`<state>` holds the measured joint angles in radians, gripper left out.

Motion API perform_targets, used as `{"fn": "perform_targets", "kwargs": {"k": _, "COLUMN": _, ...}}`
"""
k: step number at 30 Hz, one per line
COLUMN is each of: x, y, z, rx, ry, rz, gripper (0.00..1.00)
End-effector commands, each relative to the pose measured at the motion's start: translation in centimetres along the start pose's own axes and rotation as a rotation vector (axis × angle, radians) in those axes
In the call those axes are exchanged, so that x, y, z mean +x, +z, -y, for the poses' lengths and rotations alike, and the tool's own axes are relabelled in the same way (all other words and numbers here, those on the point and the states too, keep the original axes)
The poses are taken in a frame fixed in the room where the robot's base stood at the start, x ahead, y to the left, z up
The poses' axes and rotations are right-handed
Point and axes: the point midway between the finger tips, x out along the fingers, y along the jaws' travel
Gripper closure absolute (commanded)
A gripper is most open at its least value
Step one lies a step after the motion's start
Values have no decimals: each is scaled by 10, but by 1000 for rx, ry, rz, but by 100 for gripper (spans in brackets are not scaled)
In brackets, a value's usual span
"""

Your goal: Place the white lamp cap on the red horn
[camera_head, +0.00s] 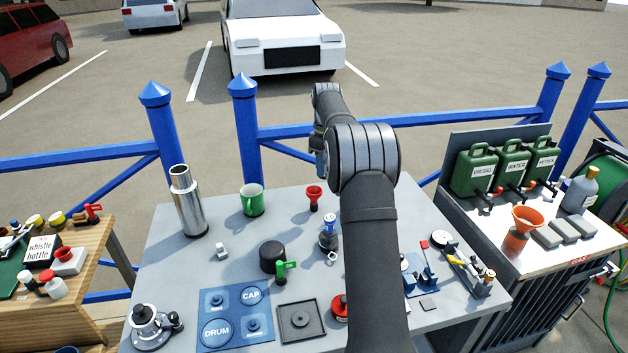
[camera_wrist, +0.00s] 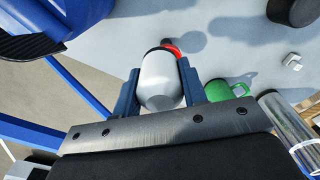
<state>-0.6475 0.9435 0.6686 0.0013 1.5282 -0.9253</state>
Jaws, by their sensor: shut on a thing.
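My gripper (camera_wrist: 158,88) is shut on the white lamp cap (camera_wrist: 160,82), a rounded pale grey-white piece between the two blue fingers in the wrist view. The red horn (camera_head: 314,195) stands upright on the grey table, flared end up, right of the green mug in the head view. In the wrist view part of the red horn (camera_wrist: 173,48) shows just past the cap's dark far edge, partly hidden by it. The two overlap there; I cannot tell whether they touch. In the head view my arm hides the cap.
A green mug (camera_head: 252,199) and a steel cylinder (camera_head: 188,203) stand left of the horn. A black drum (camera_head: 272,256), a blue-capped bottle (camera_head: 329,236) and a blue mat (camera_head: 236,334) lie nearer. A blue railing (camera_head: 410,118) runs behind the table.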

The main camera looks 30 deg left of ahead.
Motion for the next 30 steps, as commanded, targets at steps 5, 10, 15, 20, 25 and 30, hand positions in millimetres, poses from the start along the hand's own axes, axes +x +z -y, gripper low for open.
{"fn": "perform_targets", "kwargs": {"k": 5, "x": 18, "y": -29, "z": 4, "rx": -1, "ry": 0, "rz": 0, "gripper": 84}}
{"fn": "perform_targets", "kwargs": {"k": 10, "x": 24, "y": -36, "z": 5, "rx": 1, "ry": 0, "rz": 0, "gripper": 84}}
{"fn": "perform_targets", "kwargs": {"k": 15, "x": 46, "y": -35, "z": 5, "rx": 2, "ry": -2, "rz": 2, "gripper": 84}}
{"fn": "perform_targets", "kwargs": {"k": 20, "x": 62, "y": -35, "z": 5, "rx": 1, "ry": 0, "rz": 0, "gripper": 84}}
{"fn": "perform_targets", "kwargs": {"k": 25, "x": 62, "y": -35, "z": 5, "rx": 1, "ry": 1, "rz": -1, "gripper": 84}}
{"fn": "perform_targets", "kwargs": {"k": 30, "x": 65, "y": -35, "z": 5, "rx": 1, "ry": 1, "rz": 0, "gripper": 59}}
